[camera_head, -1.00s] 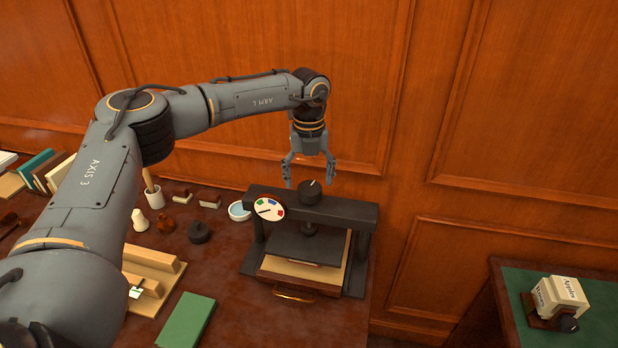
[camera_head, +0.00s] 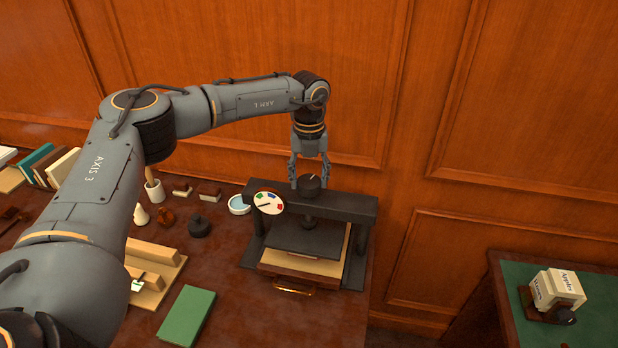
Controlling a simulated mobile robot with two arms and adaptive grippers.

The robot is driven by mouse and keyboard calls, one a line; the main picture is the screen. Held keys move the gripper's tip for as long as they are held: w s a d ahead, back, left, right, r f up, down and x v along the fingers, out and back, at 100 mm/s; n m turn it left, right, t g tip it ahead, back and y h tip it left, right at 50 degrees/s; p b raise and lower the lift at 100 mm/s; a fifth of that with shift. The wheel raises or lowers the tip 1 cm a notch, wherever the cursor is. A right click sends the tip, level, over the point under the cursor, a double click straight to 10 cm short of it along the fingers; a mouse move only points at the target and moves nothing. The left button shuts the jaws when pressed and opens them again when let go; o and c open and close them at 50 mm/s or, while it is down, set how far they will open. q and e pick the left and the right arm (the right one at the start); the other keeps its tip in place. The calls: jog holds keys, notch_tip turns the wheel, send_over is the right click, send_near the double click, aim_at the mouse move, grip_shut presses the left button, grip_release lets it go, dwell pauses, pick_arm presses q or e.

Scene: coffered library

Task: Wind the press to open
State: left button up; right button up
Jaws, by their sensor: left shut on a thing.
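The black press (camera_head: 345,208) stands on the dark wooden table against the panelled wall. Its round knob (camera_head: 310,188), with a white mark, sits on top of the crossbeam. A dial (camera_head: 268,202) with coloured patches and a black pointer is on the beam's left front. The dark platen (camera_head: 306,239) hangs on the screw above a pale board (camera_head: 300,264); I cannot tell whether they touch. My left gripper (camera_head: 309,181) points down from above, its fingers shut around the knob. My right gripper is not in view.
A green book (camera_head: 186,316), a wooden stand (camera_head: 155,262), a dark round weight (camera_head: 199,227) and a pale blue dish (camera_head: 239,205) lie left of the press. A separate green-topped table (camera_head: 545,320) with a block stands at right, across a gap.

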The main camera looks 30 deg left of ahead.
aim_at(309, 180)
pick_arm(q)
jog(key=m+b, duration=0.1)
jog(key=m, duration=0.2)
jog(key=o, duration=1.2)
jog(key=shift+c, duration=0.2)
notch_tip(309, 180, up, 12)
